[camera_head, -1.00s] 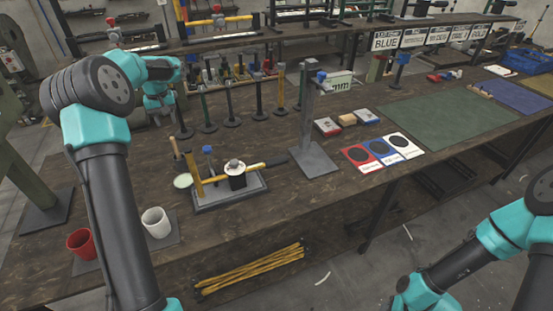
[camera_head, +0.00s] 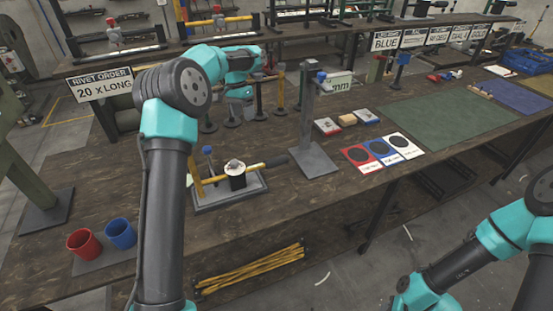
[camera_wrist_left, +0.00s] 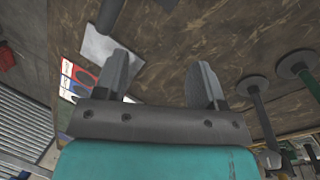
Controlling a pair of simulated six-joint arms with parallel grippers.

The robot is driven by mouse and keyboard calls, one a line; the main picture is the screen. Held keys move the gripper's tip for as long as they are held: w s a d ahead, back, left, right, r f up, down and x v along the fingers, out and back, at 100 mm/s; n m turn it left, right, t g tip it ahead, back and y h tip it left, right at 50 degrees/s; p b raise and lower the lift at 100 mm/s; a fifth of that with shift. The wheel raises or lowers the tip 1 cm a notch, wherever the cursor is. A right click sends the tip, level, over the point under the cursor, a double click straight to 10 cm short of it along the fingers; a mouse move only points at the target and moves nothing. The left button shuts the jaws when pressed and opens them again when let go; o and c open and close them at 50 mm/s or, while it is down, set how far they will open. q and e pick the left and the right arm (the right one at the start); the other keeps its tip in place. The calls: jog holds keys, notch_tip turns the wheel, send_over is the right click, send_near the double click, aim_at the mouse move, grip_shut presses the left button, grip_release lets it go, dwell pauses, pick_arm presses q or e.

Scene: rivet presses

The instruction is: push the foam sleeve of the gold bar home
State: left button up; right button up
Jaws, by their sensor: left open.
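In the head view a gold bar (camera_head: 250,168) lies level through a white-topped dark holder on a grey base plate (camera_head: 230,194). I cannot tell how far the sleeve is pushed on. My left arm reaches in over the bench behind this fixture; its fingers are hidden in the head view. In the left wrist view my left gripper (camera_wrist_left: 160,82) is open, with nothing between its two fingers. The bar does not clearly show there. My right arm is at the lower right, its gripper outside the picture.
A grey stand (camera_head: 313,160) with a tall post rises right of the fixture. An upright gold post (camera_head: 281,88) stands among several dark-based posts behind. A red cup (camera_head: 85,243) and a blue cup (camera_head: 120,233) stand front left. The green mat (camera_head: 445,118) is clear.

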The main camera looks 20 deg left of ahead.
aim_at(277, 158)
pick_arm(q)
jog(key=w+d+m+g, duration=0.1)
jog(key=d+m, duration=0.4)
jog(key=d, duration=0.5)
jog(key=shift+w+r+h, duration=0.3)
jog(key=shift+w+r, duration=0.1)
jog(key=x, duration=1.7)
jog(key=shift+a+f, duration=0.1)
jog(key=shift+f, duration=0.15)
grip_shut()
